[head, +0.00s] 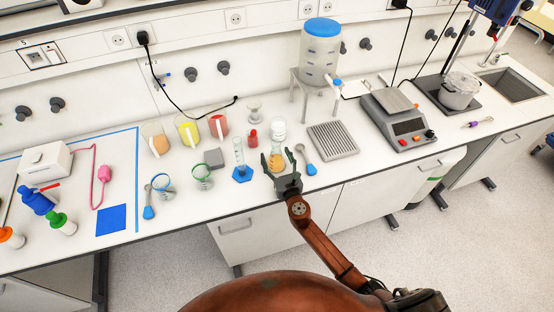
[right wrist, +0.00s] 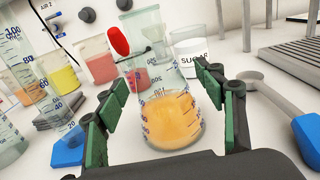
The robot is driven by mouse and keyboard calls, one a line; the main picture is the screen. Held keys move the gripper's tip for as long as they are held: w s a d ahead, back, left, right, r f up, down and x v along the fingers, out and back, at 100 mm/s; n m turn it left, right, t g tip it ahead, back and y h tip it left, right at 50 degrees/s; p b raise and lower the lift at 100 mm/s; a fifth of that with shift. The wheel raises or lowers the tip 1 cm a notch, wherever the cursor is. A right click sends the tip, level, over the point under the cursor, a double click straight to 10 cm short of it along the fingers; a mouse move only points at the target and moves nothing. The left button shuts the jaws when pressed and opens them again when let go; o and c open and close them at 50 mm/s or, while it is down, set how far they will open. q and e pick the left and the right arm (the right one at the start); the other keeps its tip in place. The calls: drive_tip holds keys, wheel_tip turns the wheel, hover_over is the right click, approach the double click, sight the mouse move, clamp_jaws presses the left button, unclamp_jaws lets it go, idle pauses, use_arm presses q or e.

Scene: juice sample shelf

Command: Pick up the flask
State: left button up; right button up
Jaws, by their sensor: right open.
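The flask (right wrist: 170,112) is clear glass with a scale on its side and orange liquid in its lower part. In the right wrist view it stands upright on the counter between the green finger pads of my right gripper (right wrist: 168,110). The pads are apart, one on each side of it, and gaps show. In the head view the flask (head: 276,161) is seen between the open fingers of my right gripper (head: 276,160), partly hidden by them. My left gripper is not in view.
A measuring cylinder with a blue base (head: 241,174) stands close on the left. A blue-ended scoop (head: 309,165) lies close on the right. A jar marked sugar (right wrist: 190,55) and a small red-topped container (head: 252,137) stand behind. A slatted grey rack (head: 333,141) is further right.

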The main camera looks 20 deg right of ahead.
sight(277, 153)
drive_tip(key=shift+w, duration=0.15)
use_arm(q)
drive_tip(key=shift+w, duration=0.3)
use_arm(e)
drive_tip(key=shift+d, duration=0.1)
drive_tip(key=c, duration=1.5)
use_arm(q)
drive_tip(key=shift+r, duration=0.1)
use_arm(e)
drive_tip(key=shift+r, duration=0.15)
